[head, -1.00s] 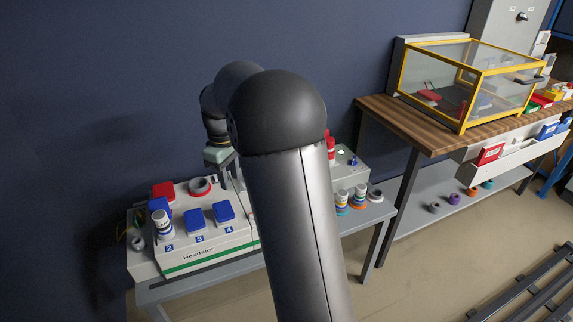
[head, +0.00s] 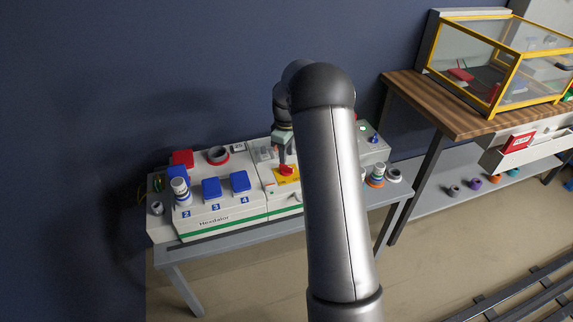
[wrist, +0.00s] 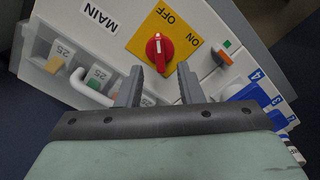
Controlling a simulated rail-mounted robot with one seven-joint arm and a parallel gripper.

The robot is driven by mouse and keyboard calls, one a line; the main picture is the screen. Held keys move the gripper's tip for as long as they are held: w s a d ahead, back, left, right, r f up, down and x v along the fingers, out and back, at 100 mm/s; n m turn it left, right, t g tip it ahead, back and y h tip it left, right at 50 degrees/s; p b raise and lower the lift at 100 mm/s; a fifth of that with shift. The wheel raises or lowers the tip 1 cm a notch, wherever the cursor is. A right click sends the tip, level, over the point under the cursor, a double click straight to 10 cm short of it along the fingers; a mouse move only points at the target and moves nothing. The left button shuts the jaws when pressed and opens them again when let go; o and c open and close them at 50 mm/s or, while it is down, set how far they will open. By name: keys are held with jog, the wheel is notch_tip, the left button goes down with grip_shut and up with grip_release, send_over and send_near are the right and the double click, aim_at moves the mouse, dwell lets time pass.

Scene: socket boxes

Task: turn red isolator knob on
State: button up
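The red isolator knob (wrist: 160,52) sits on a yellow plate (wrist: 143,43) lettered OFF and ON, beside the word MAIN. Its white mark points up in the wrist view, towards OFF. In the head view the knob (head: 287,170) shows on the front of the white Hexilator box (head: 226,227), just below my gripper (head: 283,156). In the wrist view my gripper (wrist: 159,73) is open and empty. Its two fingertips are apart, with the knob ahead of the gap between them. I cannot tell whether either finger touches the knob.
In the wrist view a white handle (wrist: 88,90) and breakers marked 25 (wrist: 98,76) lie left of the knob. An orange switch (wrist: 221,55) lies right. Blue socket covers (head: 211,188) stand left on the box. A wooden bench (head: 433,104) stands to the right.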

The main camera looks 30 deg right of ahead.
aim_at(286, 166)
notch_tip(286, 166, down, 5)
jog(key=shift+f, duration=0.15)
grip_shut()
